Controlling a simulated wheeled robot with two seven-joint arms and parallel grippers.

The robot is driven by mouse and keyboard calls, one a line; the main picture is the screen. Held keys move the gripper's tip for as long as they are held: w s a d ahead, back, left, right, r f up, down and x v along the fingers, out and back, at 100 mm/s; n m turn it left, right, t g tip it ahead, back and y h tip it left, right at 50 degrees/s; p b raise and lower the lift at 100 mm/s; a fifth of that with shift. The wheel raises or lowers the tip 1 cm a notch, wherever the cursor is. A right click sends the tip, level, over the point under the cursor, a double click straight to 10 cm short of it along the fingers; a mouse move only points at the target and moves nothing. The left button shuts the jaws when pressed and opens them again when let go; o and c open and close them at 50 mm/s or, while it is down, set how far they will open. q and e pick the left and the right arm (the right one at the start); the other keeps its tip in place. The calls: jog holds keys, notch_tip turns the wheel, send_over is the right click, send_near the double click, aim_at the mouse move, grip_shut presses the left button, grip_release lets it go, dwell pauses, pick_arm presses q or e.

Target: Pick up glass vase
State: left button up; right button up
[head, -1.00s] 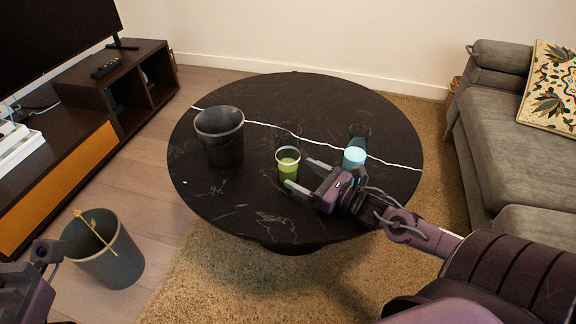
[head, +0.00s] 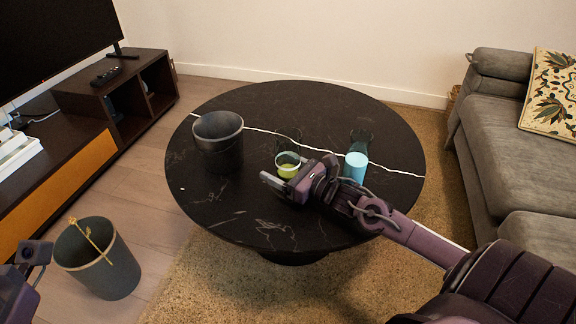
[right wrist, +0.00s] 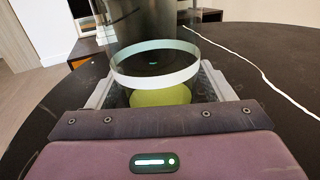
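In the right wrist view the vase (right wrist: 155,70) stands between the two fingers of my right gripper (right wrist: 160,92). That gripper (head: 283,176) is spread open at the near side of the vase in the head view; finger contact is not clear. A teal glass (head: 355,166) stands right of it. Only part of my left gripper (head: 33,254) shows at the lower left, away from the table.
The black round table (head: 240,215) also holds a dark bucket (head: 218,150) left of the vase. A thin white line crosses the tabletop. A bin with a gold item (head: 105,270) stands on the floor at left. A grey sofa (head: 500,150) is at right.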

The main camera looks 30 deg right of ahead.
jog(key=c, duration=1.1)
jog(key=shift+r, duration=0.15)
jog(key=shift+c, duration=0.2)
